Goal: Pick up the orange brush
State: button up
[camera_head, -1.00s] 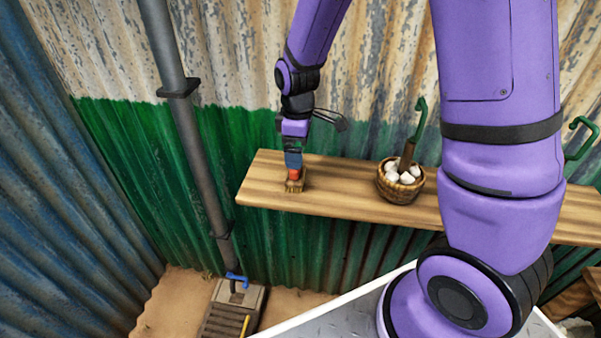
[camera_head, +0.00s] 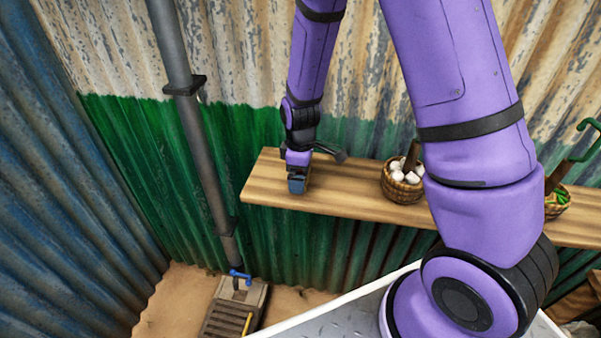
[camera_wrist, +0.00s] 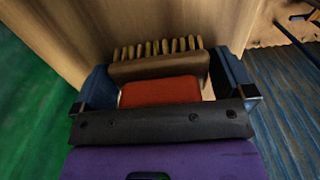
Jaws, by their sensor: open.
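The orange brush (camera_wrist: 160,91) shows in the wrist view as a red-orange block with a brown wooden part and a row of tan bristles beyond it. It is on the wooden shelf (camera_head: 265,185), near its left end. My gripper (camera_head: 297,186) is down at the shelf over the brush and hides it in the head view. In the wrist view the two blue fingers of my gripper (camera_wrist: 165,88) stand apart, one on each side of the brush. A gap shows between the brush and the right finger.
A basket of white eggs or balls (camera_head: 404,187) stands on the shelf to the right. Another basket with green contents (camera_head: 557,203) is farther right. A grey pipe (camera_head: 197,140) runs down the wall at left. The shelf between gripper and first basket is clear.

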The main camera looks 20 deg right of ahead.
jog(key=c, duration=0.8)
jog(key=shift+r, duration=0.2)
